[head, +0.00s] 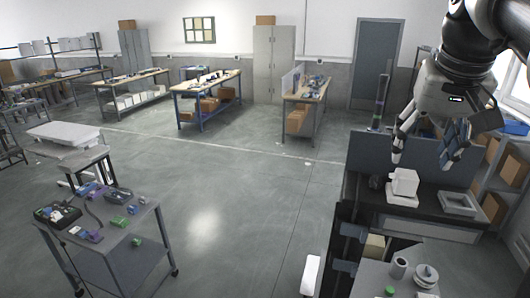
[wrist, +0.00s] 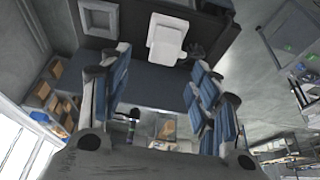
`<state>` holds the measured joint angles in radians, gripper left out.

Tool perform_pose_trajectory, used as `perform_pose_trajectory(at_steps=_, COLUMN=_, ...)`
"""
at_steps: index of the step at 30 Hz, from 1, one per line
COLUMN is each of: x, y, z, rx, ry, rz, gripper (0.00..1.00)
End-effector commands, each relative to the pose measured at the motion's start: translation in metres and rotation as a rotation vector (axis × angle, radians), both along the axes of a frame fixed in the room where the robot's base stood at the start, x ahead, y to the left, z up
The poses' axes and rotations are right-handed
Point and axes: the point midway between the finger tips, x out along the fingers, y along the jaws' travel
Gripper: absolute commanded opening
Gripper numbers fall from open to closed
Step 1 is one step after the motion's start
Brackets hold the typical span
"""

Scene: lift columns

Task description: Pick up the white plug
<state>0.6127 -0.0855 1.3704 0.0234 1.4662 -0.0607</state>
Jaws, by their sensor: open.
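The white plug (head: 403,183) appears as a blocky white piece on a flat white base, on the dark bench top at the right. It also shows in the wrist view (wrist: 166,36), near the top centre, beyond the fingertips. My gripper (head: 424,150) is open and empty, above and apart from the white piece. In the wrist view, its blue-padded fingers (wrist: 160,68) stand wide to either side, with nothing between them. The underside of the white piece is hidden.
A grey square tray (head: 459,204) sits right of the white piece. A small dark item (head: 376,182) lies close at its left. A grey upright panel (head: 425,158) stands behind. A lower surface in front holds round grey parts (head: 425,274). Open floor lies left.

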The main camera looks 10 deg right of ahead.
Motion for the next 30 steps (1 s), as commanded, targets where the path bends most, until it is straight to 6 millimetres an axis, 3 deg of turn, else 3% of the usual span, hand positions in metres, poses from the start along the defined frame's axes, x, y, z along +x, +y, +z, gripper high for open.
perform_pose_trajectory(at_steps=3, x=0.005, y=-0.003, z=-0.016, rx=0.001, ry=0.002, rz=0.000, gripper=0.57)
perform_pose_trajectory(at_steps=10, x=0.011, y=-0.005, z=-0.029, rx=0.001, ry=0.000, rz=0.000, gripper=0.57)
perform_pose_trajectory(at_steps=18, x=0.023, y=-0.008, z=-0.066, rx=0.001, ry=0.000, rz=0.000, gripper=0.57)
perform_pose_trajectory(at_steps=27, x=0.025, y=-0.010, z=-0.071, rx=0.000, ry=-0.001, rz=0.000, gripper=0.57)
perform_pose_trajectory(at_steps=30, x=0.025, y=-0.010, z=-0.071, rx=0.000, ry=-0.001, rz=0.000, gripper=0.51)
